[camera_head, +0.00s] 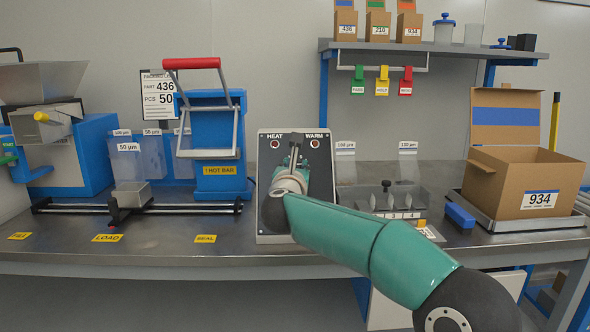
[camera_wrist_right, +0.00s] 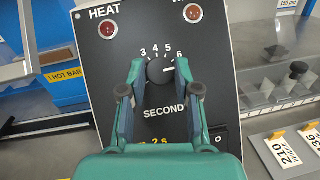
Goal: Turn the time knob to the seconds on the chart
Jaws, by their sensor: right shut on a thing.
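The time knob (camera_wrist_right: 158,72) is a dark round dial on the grey heater panel (camera_wrist_right: 105,80), above the word SECOND. The numbers 3, 4, 5 and 6 show around its top; the rest are hidden by my fingers. Its white mark points right, a little below the 6. My right gripper (camera_wrist_right: 160,70) is shut on the knob, one finger on each side. In the head view the right gripper (camera_head: 293,165) covers the knob on the panel (camera_head: 320,165). Yellow digits ending in "2 s" are partly hidden below. I cannot make out a seconds chart. My left gripper is out of view.
A blue hot bar sealer (camera_head: 218,165) with a red handle and a packing list (camera_head: 160,95) stand left of the panel. A clear-lidded box (camera_head: 400,195) and an open carton marked 934 (camera_head: 525,185) stand right. Number cards (camera_wrist_right: 285,150) lie beside the panel.

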